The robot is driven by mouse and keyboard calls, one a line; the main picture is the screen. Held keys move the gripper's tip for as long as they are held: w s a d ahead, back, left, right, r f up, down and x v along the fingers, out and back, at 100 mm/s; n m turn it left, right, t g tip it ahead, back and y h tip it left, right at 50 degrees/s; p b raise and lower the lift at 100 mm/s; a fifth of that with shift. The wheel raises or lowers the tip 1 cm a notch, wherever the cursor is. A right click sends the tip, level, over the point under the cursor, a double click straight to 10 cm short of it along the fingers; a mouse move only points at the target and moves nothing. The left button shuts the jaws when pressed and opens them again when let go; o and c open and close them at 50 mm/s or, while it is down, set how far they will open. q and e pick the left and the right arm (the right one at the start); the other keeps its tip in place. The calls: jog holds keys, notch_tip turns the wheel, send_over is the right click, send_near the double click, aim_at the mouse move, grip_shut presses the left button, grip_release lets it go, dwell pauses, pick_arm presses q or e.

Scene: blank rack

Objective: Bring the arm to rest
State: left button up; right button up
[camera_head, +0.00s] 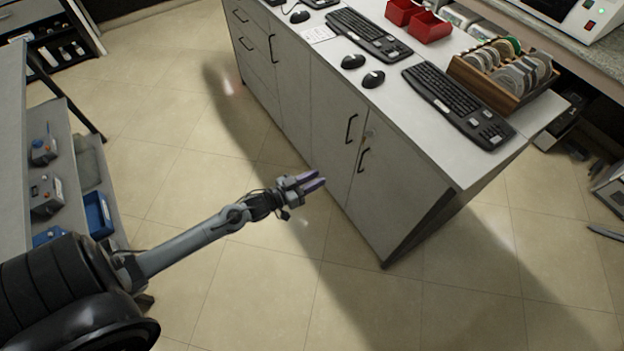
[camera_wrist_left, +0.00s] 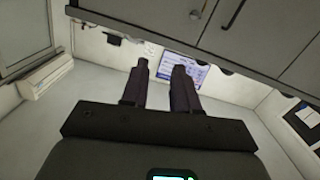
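My left arm (camera_head: 190,243) reaches in from the lower left of the head view, stretched out over the floor. Its gripper (camera_head: 318,179) has purple fingers and is in the air close to the cabinet's front, below the worktop level. In the left wrist view the two dark fingers (camera_wrist_left: 161,66) stand apart with a clear gap between them. Nothing is held between them. My right gripper is in neither view.
A grey cabinet (camera_head: 405,205) with black handles stands right of the gripper. Its worktop carries keyboards (camera_head: 458,105), mice (camera_head: 373,79), red bins (camera_head: 429,27) and a wooden rack (camera_head: 478,82). Shelving with a blue bin (camera_head: 98,214) stands left. The tiled floor (camera_head: 270,290) between is clear.

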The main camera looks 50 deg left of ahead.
pick_arm(q)
jog(key=s+d+r+n+g+y, duration=0.3)
jog(key=s+d, duration=0.5)
jog(key=d, duration=0.6)
jog(key=s+r+m+g, duration=0.2)
jog(key=s+m+g, duration=0.2)
jog(key=s+g, duration=0.8)
notch_tip(320, 180, up, 18)
jog(key=s+t+p, duration=0.1)
jog(key=p, duration=1.7)
jog(key=shift+s+a+r+t, duration=0.15)
jog(key=shift+s+a+t, duration=0.1)
jog(key=shift+t, duration=0.15)
